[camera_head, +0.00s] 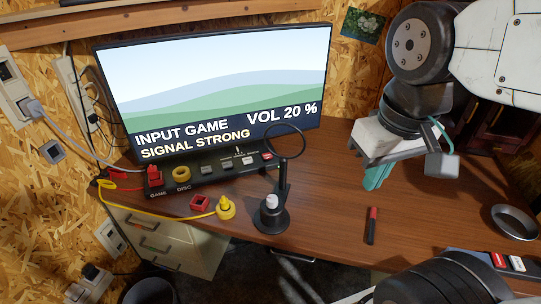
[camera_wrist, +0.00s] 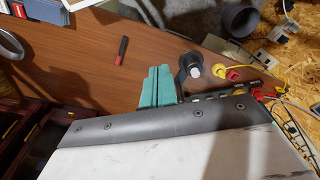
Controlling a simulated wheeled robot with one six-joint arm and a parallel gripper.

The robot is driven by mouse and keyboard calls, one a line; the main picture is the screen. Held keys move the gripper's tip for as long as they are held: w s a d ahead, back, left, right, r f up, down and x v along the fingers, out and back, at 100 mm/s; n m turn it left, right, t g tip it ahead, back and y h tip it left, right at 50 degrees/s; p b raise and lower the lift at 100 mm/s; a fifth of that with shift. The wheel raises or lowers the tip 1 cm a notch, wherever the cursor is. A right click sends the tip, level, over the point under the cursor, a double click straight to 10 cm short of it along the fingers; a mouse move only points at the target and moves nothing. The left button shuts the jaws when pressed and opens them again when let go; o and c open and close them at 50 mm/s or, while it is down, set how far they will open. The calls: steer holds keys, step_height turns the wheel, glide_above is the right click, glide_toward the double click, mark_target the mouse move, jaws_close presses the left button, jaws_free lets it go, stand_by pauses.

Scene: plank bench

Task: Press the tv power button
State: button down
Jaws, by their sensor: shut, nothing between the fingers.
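The tv (camera_head: 210,85) is lit and reads "INPUT GAME", "VOL 20 %" and "SIGNAL STRONG". A dark control strip (camera_head: 215,168) lies below its screen, with several grey and white buttons and a red button (camera_head: 267,155) at its right end. The small button labels are too small to read, so I cannot confirm which is power. My gripper (camera_head: 374,178), with teal fingers, is shut and empty above the bench, right of the strip and apart from it. The gripper also shows in the wrist view (camera_wrist: 157,88), where it and the wrist housing hide part of the strip.
A black stand (camera_head: 271,215) with a ring and white knob stands before the strip's right end. A yellow plug (camera_head: 225,208) and red socket (camera_head: 201,203) lie left of it.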

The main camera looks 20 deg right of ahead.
steer(key=w+a+m+y, duration=0.1)
steer(key=w+m+y, duration=0.1)
steer(key=w, duration=0.8)
steer(key=m+t+y, duration=0.4)
steer(key=m+t, duration=0.2)
steer(key=m, duration=1.1)
glide_above(270, 156)
step_height(270, 156, down, 19)
steer(key=shift+s, duration=0.1)
steer(key=shift+f, duration=4.4)
steer(key=shift+f, duration=0.15)
